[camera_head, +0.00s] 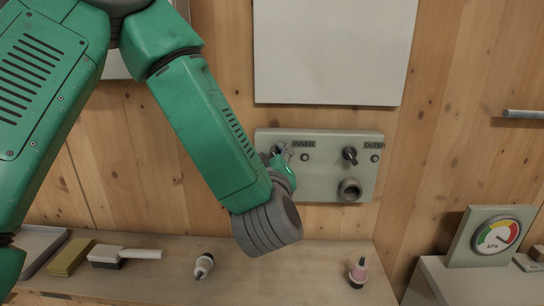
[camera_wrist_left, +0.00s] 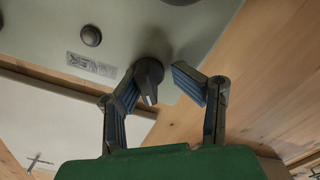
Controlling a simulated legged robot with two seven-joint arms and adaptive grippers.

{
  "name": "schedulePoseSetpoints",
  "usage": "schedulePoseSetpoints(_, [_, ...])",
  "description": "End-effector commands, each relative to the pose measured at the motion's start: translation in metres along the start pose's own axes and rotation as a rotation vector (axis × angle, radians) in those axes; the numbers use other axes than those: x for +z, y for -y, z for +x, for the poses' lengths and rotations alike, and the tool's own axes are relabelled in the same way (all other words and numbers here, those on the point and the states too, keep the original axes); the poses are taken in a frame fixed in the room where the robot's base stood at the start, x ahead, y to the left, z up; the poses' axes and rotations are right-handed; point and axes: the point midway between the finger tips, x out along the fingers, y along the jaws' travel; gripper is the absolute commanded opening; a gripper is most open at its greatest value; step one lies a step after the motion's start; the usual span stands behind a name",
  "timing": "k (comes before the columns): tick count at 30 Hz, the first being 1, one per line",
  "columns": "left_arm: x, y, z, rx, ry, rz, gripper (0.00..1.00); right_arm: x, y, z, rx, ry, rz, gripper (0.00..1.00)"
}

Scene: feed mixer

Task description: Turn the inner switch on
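The inner switch is a black knob (camera_wrist_left: 149,78) under the label, largely hidden by my gripper in the head view. My left gripper (camera_head: 281,157) is at this knob. In the left wrist view its fingers (camera_wrist_left: 158,85) are apart, one on each side of the knob. The left finger is close to the knob; I cannot tell whether it touches. A gap shows at the right finger. My right gripper is not in view.
The outer black knob (camera_head: 350,154) and a round socket (camera_head: 349,190) are at the panel's right. Below, a shelf (camera_head: 325,270) holds a brush (camera_head: 122,254), a yellow block (camera_head: 71,256) and two small bottles. A gauge (camera_head: 495,236) stands at the right.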

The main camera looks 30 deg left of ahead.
Motion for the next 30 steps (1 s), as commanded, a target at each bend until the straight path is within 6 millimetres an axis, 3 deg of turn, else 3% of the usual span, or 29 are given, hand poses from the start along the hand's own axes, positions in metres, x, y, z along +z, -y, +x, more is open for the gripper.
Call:
schedulePoseSetpoints(1, [0.001, -0.001, -0.001, -0.002, 0.0, 0.003, 0.23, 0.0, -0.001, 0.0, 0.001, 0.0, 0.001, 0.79])
schedulePoseSetpoints(3, [0.002, -0.002, -0.001, 0.0, 0.001, 0.003, 0.0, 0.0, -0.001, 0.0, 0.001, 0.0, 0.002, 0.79])
schedulePoseSetpoints(19, [-0.001, 0.0, -0.001, 0.003, 0.004, 0.034, 0.0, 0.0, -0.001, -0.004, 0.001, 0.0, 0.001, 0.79])
schedulePoseSetpoints(30, [-0.003, -0.002, -0.001, 0.006, 0.0, 0.282, 0.0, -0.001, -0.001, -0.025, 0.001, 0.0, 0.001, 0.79])
